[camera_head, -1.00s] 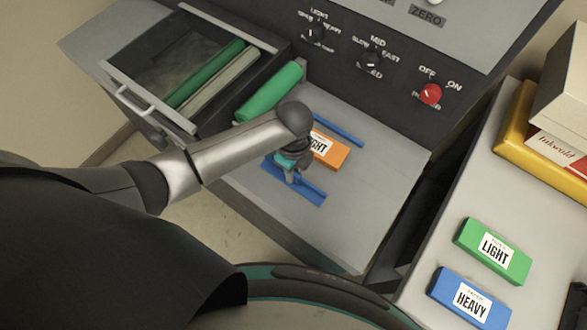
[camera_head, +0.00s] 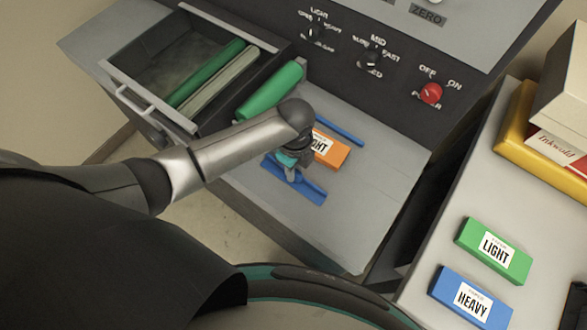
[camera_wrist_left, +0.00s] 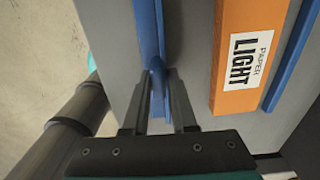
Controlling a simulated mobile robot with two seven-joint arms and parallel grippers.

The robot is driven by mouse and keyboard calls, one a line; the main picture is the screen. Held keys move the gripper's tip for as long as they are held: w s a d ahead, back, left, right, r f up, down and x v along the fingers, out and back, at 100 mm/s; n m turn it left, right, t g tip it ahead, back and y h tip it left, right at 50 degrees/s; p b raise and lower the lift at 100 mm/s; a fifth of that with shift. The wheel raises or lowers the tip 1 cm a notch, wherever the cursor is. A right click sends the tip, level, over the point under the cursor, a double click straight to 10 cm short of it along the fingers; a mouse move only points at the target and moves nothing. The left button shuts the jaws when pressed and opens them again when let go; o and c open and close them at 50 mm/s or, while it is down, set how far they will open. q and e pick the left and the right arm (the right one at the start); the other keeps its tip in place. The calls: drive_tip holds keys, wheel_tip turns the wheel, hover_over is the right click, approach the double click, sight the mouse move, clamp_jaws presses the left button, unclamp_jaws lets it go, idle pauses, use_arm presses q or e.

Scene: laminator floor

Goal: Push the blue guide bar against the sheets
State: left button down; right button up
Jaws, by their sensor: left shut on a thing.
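The near blue guide bar (camera_head: 309,191) lies on the grey feed table (camera_head: 355,205). My left gripper (camera_head: 291,174) is over it, and the arm hides part of it. In the left wrist view, my left gripper (camera_wrist_left: 157,100) is shut on the upright blue tab of the guide bar (camera_wrist_left: 149,30). The orange pack of sheets labelled PAPER LIGHT (camera_head: 331,152) lies flat between this bar and a second blue bar (camera_head: 338,128). The orange pack (camera_wrist_left: 240,70) is apart from the held bar by a strip of bare grey table. My right gripper is not in view.
An open drawer (camera_head: 150,103) with green and pale rolls is at the left, with a green roll (camera_head: 270,92) beside it. The panel behind has knobs and a red power switch (camera_head: 431,93). A green pack (camera_head: 493,251) and blue pack (camera_head: 470,298) lie on the right-hand table.

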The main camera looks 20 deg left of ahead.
use_arm(q)
drive_tip(key=w, duration=0.1)
drive_tip(key=w+d+b, duration=0.1)
drive_tip(key=w, duration=0.2)
drive_tip(key=shift+d+f+b, duration=0.25)
drive_tip(key=shift+b, duration=0.05)
drive_tip(key=shift+r, duration=0.1)
drive_tip(key=c, duration=1)
unclamp_jaws()
drive_tip(key=shift+o, duration=1)
drive_tip(key=shift+r, duration=0.1)
drive_tip(key=shift+w, duration=0.1)
